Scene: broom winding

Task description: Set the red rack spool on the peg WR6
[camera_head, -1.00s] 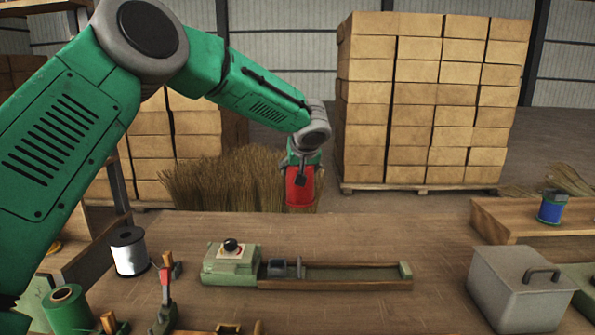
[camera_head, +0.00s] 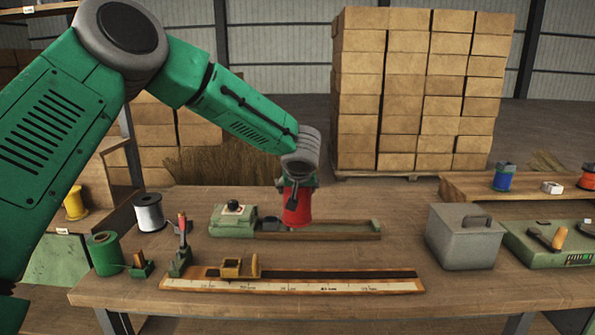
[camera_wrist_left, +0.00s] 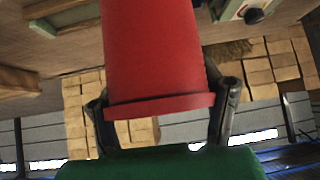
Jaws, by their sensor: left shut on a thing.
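The red spool (camera_head: 297,206) is held by my left gripper (camera_head: 297,184) above the workbench, in front of the green-grey slide fixture in the head view. In the left wrist view the red spool (camera_wrist_left: 155,50) fills the upper middle, with its flange between the two dark fingers of my left gripper (camera_wrist_left: 165,110). The fingers are closed around the spool. I cannot make out the peg WR6 by any label. My right gripper does not show in either view.
The bench (camera_head: 330,305) holds a slide fixture (camera_head: 345,231), a ruler board (camera_head: 290,286), a grey lidded box (camera_head: 464,236), a white spool (camera_head: 149,212) and a green spool (camera_head: 104,253). A blue spool (camera_head: 503,177) stands on a raised wooden shelf (camera_head: 455,188). A yellow spool (camera_head: 74,203) sits at the left.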

